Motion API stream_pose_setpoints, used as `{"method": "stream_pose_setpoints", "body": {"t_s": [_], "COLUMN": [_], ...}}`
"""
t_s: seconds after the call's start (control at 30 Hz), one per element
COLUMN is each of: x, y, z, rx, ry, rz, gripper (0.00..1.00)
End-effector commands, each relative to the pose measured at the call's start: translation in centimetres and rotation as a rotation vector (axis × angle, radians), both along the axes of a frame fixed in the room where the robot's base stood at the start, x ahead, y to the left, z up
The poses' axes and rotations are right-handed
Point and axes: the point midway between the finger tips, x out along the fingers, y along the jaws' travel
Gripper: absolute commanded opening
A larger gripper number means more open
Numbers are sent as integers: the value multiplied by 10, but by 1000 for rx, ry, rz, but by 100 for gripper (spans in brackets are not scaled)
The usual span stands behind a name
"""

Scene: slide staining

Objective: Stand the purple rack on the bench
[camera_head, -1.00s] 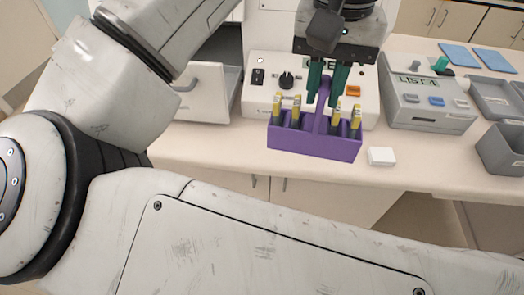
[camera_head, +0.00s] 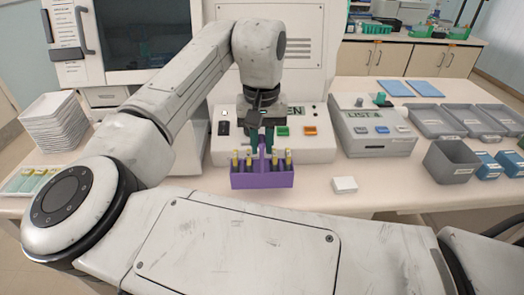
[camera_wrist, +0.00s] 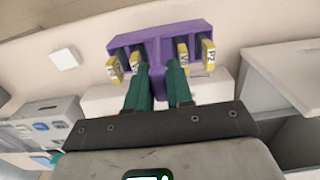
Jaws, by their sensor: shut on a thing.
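The purple rack (camera_head: 262,180) is upright, with its tall central handle between my gripper's fingers. Several yellow-capped, labelled pieces stand in its slots on both sides of the handle. My gripper (camera_head: 262,145) points down from above, its green fingers shut on the handle. In the head view the rack is over the front part of the bench (camera_head: 390,190), before the white device. I cannot tell whether its base touches the bench top. The wrist view shows the rack (camera_wrist: 160,30) beyond the green fingers (camera_wrist: 157,85), with labels on the yellow ends.
A small white block (camera_head: 344,184) lies right of the rack. Behind stand a white device (camera_head: 315,150) with coloured buttons and a grey device (camera_head: 375,140). Grey trays (camera_head: 437,122) and a grey bin (camera_head: 452,162) are at right. A white tray stack (camera_head: 55,125) is at left.

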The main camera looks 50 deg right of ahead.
Motion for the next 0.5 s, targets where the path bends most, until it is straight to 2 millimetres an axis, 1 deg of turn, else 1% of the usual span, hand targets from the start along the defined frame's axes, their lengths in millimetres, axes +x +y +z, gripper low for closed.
{"method": "stream_pose_setpoints", "body": {"t_s": [0.1,0.3,0.4,0.5], "x": [4,4,4,4], "y": [-8,-7,-7,-7], "z": [-9,-34,-39,-40], "rx": [0,0,0,-1], "ry": [0,0,0,-1], "rz": [-1,1,1,1], "gripper": [0,0,0,0]}}
